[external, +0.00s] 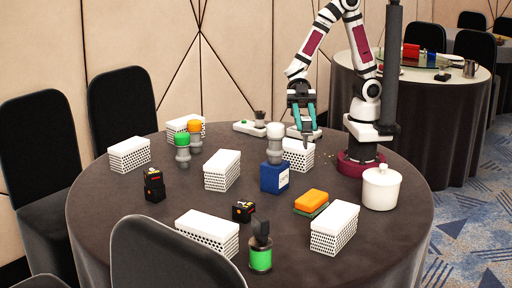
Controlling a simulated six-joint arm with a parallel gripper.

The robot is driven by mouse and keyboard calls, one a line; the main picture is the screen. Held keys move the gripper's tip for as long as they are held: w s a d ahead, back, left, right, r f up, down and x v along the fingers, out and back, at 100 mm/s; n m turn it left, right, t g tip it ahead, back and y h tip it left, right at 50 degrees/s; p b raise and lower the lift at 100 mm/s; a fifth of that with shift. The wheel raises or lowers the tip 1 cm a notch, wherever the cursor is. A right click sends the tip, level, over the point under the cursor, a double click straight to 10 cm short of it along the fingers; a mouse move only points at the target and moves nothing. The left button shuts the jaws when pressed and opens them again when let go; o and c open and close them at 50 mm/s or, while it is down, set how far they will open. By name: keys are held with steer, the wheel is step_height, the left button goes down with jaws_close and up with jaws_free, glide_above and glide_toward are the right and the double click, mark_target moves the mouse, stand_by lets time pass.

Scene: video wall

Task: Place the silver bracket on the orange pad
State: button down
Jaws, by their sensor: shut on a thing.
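My gripper (304,130), with teal fingers, points down above the back right of the round table, behind the blue box. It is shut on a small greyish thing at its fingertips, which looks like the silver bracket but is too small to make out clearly. The orange pad (312,198) lies on a green layer on the table, in front of and below my gripper. Nothing lies on the orange pad.
A blue box (274,178) with a grey-white piece on top stands left of the pad. White perforated blocks (334,228) stand around the table. A white lidded pot (381,187) is at the right. A green-based cylinder (261,256) is near the front.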

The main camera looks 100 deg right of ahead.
steer(key=s+g, duration=0.1)
steer(key=s, duration=0.2)
glide_above(312, 196)
steer(key=shift+n, duration=0.4)
step_height(312, 196, down, 15)
steer(key=shift+f, duration=0.15)
steer(key=c, duration=0.6)
jaws_free()
steer(key=shift+o, duration=0.2)
steer(key=shift+r, duration=0.25)
steer(key=v, duration=1.2)
steer(key=shift+a, duration=0.1)
